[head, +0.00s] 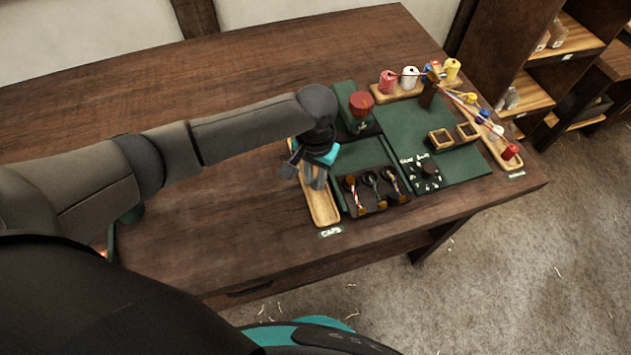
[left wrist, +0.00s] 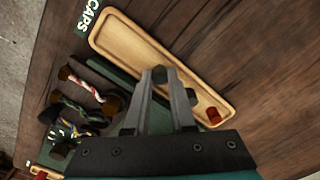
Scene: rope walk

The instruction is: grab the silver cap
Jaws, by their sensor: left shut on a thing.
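The long wooden caps tray (head: 322,208) lies at the left edge of the green mats, with my left gripper (head: 315,180) over its middle. In the left wrist view the tray (left wrist: 126,44) runs diagonally under the fingers. My left gripper (left wrist: 158,78) is shut on a small dark grey cap (left wrist: 159,75), which shows between the fingertips; it looks like the silver cap, though shading dulls its colour. Whether it touches the tray I cannot tell. A red cap (left wrist: 214,116) sits at the tray's far end. Another dark piece (left wrist: 190,97) shows beside the right finger. My right gripper is out of view.
Right of the tray, a dark holder (head: 378,204) carries several short twisted cords. The table left of the tray is clear.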

